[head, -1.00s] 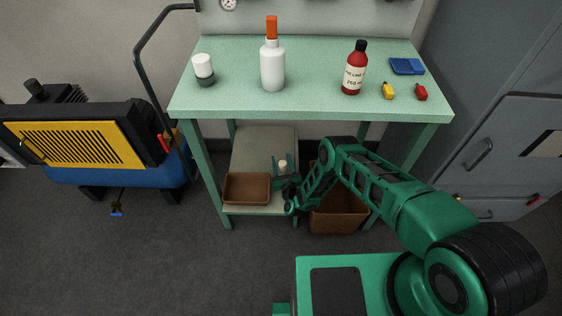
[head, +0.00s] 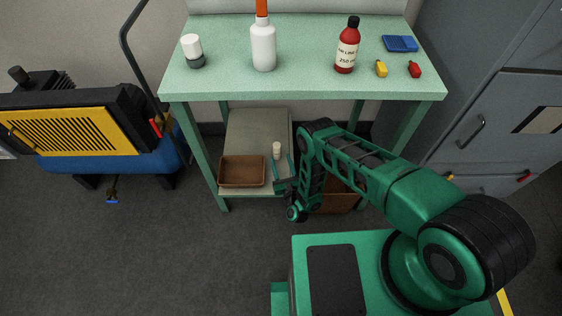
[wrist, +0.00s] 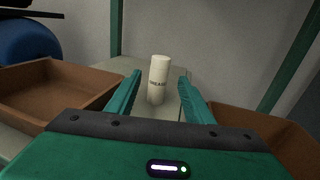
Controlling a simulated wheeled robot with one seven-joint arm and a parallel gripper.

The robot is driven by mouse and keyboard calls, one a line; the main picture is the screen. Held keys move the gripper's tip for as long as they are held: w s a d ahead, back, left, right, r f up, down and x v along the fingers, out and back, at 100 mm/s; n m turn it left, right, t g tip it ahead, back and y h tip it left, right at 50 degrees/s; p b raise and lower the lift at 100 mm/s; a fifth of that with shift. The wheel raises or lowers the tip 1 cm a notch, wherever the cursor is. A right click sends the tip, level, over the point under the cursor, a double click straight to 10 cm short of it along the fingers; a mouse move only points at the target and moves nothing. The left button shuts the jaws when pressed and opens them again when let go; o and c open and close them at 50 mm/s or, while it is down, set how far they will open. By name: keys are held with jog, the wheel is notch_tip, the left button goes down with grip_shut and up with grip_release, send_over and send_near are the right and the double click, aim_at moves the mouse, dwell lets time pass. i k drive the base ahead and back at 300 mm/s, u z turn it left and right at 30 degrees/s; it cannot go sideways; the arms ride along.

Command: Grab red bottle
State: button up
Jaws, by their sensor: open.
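The red bottle (head: 347,48) stands upright on the right part of the green table top. It has a black cap and a cream label. My gripper (head: 283,172) is low in front of the table, at the height of the lower shelf, well below the red bottle. In the wrist view my gripper (wrist: 158,88) is open, with its two green fingers apart. The red bottle is not in the wrist view.
The table top (head: 300,82) also holds a white bottle (head: 263,46), a white-and-grey jar (head: 193,50), a blue tray (head: 400,43), a yellow item (head: 381,69) and a red item (head: 414,69). A brown bin (head: 242,171) sits on the lower shelf. Grey cabinets stand at right.

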aim_at(349, 39)
jog(key=k, duration=1)
